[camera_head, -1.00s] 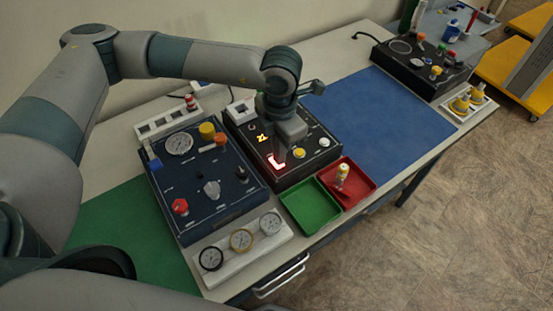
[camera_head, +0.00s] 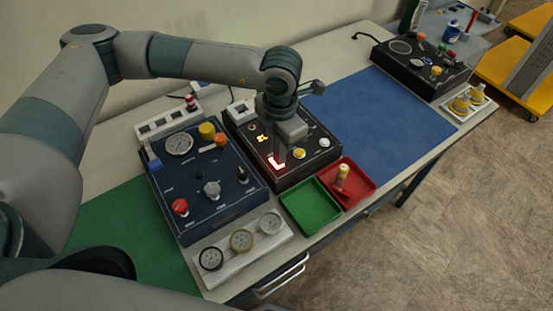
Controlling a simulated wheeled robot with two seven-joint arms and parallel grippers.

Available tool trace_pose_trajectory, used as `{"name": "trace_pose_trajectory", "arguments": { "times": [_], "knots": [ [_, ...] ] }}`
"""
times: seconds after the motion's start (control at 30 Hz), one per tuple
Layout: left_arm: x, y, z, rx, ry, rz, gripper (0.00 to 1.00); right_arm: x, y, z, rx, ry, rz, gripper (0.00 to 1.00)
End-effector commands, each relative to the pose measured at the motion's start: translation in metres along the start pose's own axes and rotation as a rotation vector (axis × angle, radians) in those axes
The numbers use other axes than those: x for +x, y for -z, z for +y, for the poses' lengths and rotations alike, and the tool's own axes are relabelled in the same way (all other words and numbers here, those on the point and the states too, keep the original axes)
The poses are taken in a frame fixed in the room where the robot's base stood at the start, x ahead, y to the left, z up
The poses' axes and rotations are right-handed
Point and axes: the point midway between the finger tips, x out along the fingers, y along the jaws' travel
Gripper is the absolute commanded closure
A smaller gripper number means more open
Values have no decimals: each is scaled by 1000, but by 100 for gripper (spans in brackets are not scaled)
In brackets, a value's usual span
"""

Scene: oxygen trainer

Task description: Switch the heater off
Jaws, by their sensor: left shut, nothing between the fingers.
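A black control box (camera_head: 312,167) stands in the middle of the bench. Its top has a small lit yellow display (camera_head: 262,139), a glowing red part (camera_head: 276,163), a yellow knob (camera_head: 299,153) and a white knob (camera_head: 324,142). I cannot read a heater label on it. My left gripper (camera_head: 281,155) is shut and empty. It points down over the box, right beside the glowing red part, and hides some of the top. Whether the fingertips touch the red part cannot be told. My right gripper is not in view.
A dark blue panel (camera_head: 160,190) with gauge and knobs stands left, with a rack of gauges (camera_head: 222,262) in front. Green (camera_head: 293,197) and red (camera_head: 365,191) trays lie before the black box. A blue mat (camera_head: 370,110) is clear to the right. Another black box (camera_head: 398,67) stands far right.

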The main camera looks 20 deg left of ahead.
Motion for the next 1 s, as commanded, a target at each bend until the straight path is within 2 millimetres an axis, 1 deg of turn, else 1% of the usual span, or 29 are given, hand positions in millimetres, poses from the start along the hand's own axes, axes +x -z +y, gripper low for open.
{"name": "trace_pose_trajectory", "arguments": {
  "times": [0.43, 0.53, 1.0],
  "knots": [
    [0, 0, 0, 0, 0, 0, 100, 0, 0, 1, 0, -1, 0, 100],
    [0, 0, 0, 0, 0, 0, 100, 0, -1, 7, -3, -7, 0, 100],
    [5, 0, 0, 0, 0, 0, 100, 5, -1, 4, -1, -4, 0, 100]
  ]
}}
